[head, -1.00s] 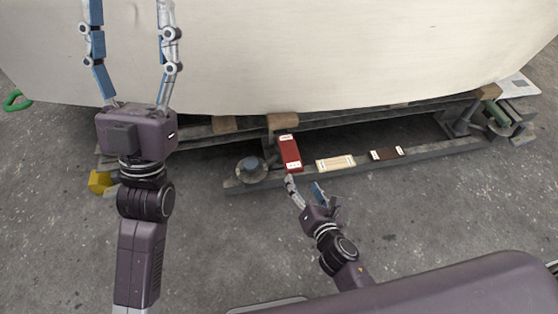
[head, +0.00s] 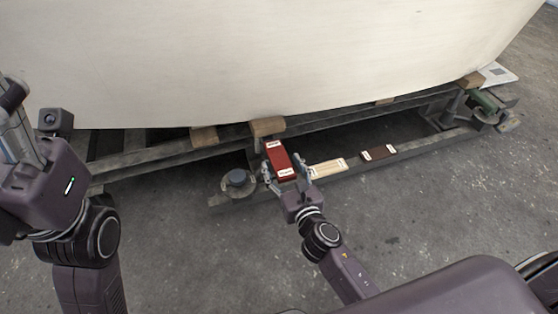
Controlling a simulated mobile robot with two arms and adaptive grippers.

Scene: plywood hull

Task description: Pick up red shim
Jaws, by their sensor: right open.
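The red shim (head: 279,158) is a red block with white labels at its ends, lying on the dark beam below the hull. My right gripper (head: 285,168) is open, with one finger on each side of the shim's near end. I cannot tell whether the fingers touch it. My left gripper (head: 18,120) is at the left edge, far from the shim. Its fingers are mostly cut off or hidden, so its opening does not show.
A pale wood shim (head: 328,168) and a dark brown shim (head: 378,153) lie to the right on the same beam (head: 430,146). A round metal post (head: 238,182) stands left of the red shim. The pale hull (head: 270,65) overhangs behind.

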